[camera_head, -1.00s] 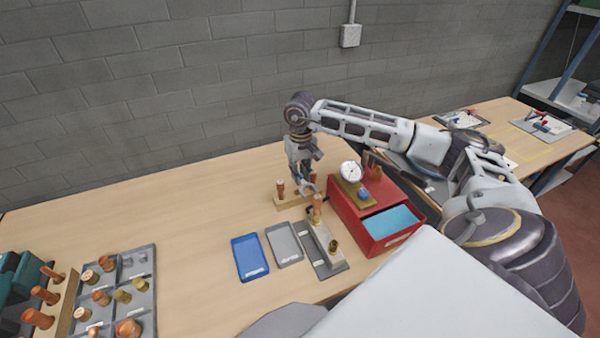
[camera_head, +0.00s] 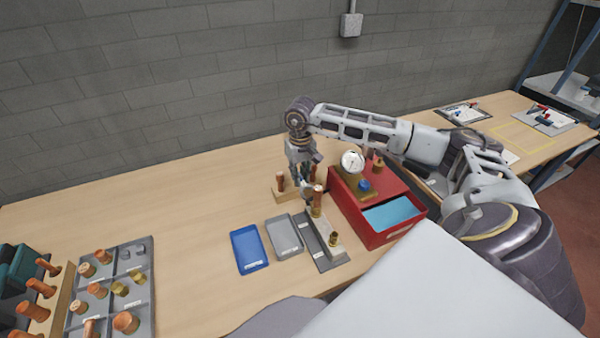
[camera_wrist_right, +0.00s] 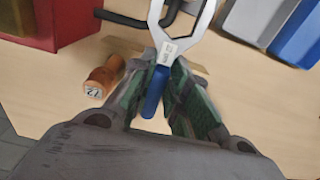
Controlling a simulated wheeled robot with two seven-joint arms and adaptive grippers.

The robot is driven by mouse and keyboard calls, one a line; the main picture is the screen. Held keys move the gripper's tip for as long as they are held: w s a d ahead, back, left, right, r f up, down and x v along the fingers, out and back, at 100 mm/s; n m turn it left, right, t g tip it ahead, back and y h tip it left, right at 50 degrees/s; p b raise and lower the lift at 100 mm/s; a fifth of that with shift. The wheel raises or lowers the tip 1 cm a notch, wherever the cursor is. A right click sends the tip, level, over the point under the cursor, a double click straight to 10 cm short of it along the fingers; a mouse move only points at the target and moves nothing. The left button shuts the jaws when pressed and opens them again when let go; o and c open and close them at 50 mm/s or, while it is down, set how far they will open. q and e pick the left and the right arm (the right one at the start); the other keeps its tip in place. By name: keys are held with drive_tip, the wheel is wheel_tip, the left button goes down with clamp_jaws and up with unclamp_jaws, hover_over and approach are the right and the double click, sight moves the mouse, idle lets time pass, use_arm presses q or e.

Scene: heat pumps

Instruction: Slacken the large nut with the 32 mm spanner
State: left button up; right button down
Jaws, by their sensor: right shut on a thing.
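My right gripper (camera_head: 306,186) hangs over the bench between a small wooden rack and a grey fixture plate (camera_head: 325,258). In the right wrist view the right gripper (camera_wrist_right: 155,95) is shut on a spanner (camera_wrist_right: 165,50) with a blue handle and a pale open head pointing away from the jaws. An upright copper piece (camera_head: 317,203) and a brass fitting (camera_head: 334,239) stand on the fixture block. The spanner's head is close to the copper piece, but I cannot tell whether they touch. I cannot make out the large nut clearly. My left gripper is out of view.
A red box (camera_head: 383,236) with a gauge (camera_head: 352,161) stands right of the fixture. A grey tray (camera_head: 285,238) and blue tray (camera_head: 249,250) lie left. The wooden rack (camera_head: 287,194) holds a copper piece (camera_head: 280,181). The bench's middle left is clear.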

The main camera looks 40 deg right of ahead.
sight(307, 186)
drive_tip(key=shift+f, duration=0.4)
drive_tip(key=shift+s+a+r, duration=0.1)
drive_tip(key=shift+s+a, duration=0.05)
drive_tip(key=shift+s, duration=0.45)
drive_tip(key=shift+s+a+r, duration=0.1)
drive_tip(key=shift+s, duration=0.5)
drive_tip(key=shift+b, duration=0.7)
drive_tip(key=shift+s+a+b, duration=0.15)
drive_tip(key=shift+s+b, duration=0.1)
drive_tip(key=shift+s, duration=0.4)
drive_tip(key=shift+s+a+b, duration=0.15)
drive_tip(key=shift+s+b, duration=0.1)
drive_tip(key=shift+s, duration=0.4)
idle(1.2)
